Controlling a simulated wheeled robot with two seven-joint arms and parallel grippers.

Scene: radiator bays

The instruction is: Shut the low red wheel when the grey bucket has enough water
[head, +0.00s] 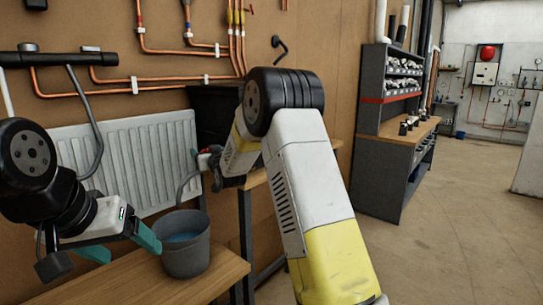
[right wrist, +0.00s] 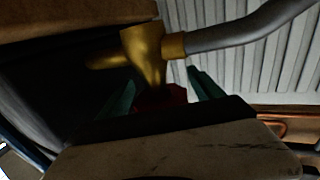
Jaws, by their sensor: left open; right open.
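The grey bucket (head: 197,262) stands upright on a wooden bench, with blue water (head: 183,237) showing inside below its rim. The low red wheel (right wrist: 166,97) is partly visible under a brass tap (right wrist: 143,45) in the right wrist view. My right gripper (right wrist: 160,80) is open, with one teal finger on each side of the wheel; whether they touch it I cannot tell. In the head view my right arm hides most of this. My left gripper (head: 128,249) is open and empty, left of the bucket.
A grey hose (head: 184,187) runs from the tap down to the bucket. A white radiator (head: 140,150) stands behind, under copper pipes (head: 160,87). The wooden bench (head: 150,286) is bare in front of the bucket. Shelving (head: 398,85) and open floor lie to the right.

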